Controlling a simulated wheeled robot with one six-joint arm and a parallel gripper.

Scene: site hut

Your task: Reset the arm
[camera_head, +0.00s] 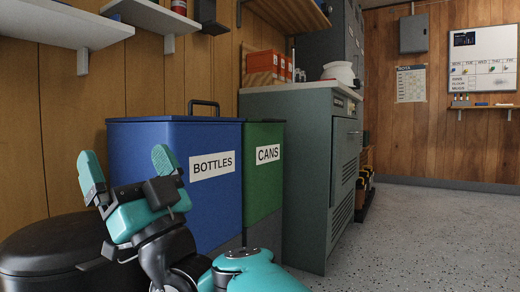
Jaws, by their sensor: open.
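My gripper (128,168) shows in the head view at the lower left. Its two teal fingers point up and stand well apart, with nothing between them. It is in front of a blue bin (222,203) labelled BOTTLES and overlaps the bin's left part in the picture. My teal and black arm runs from the gripper down to the bottom edge. The wrist is bent, and the lower arm is cut off by the frame.
A green bin (266,196) labelled CANS stands beside the blue one. A black lidded bin (45,250) is at lower left. A grey-green cabinet (310,180) stands behind, right of the bins. Shelves (75,22) hang above. The speckled floor (430,230) at right is clear.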

